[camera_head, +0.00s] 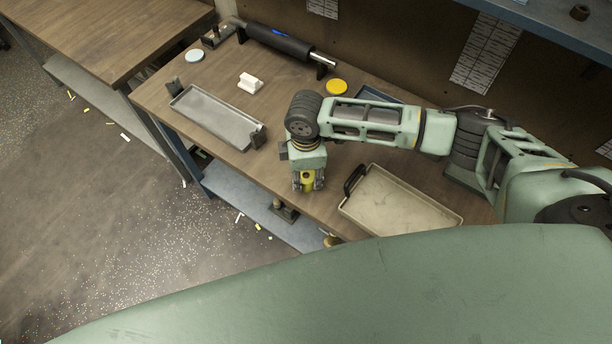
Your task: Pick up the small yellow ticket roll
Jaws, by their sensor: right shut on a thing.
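The small yellow ticket roll (308,181) shows between the fingers of my right gripper (308,187). The gripper points down near the front edge of the wooden bench and is shut on the roll. The fingers and the wrist above hide much of the roll. I cannot tell whether the roll touches the bench top or is held just above it. My left gripper does not show in the head view.
A beige tray (440,217) with a black handle lies right of the gripper. A grey tray (222,128) lies to the left.

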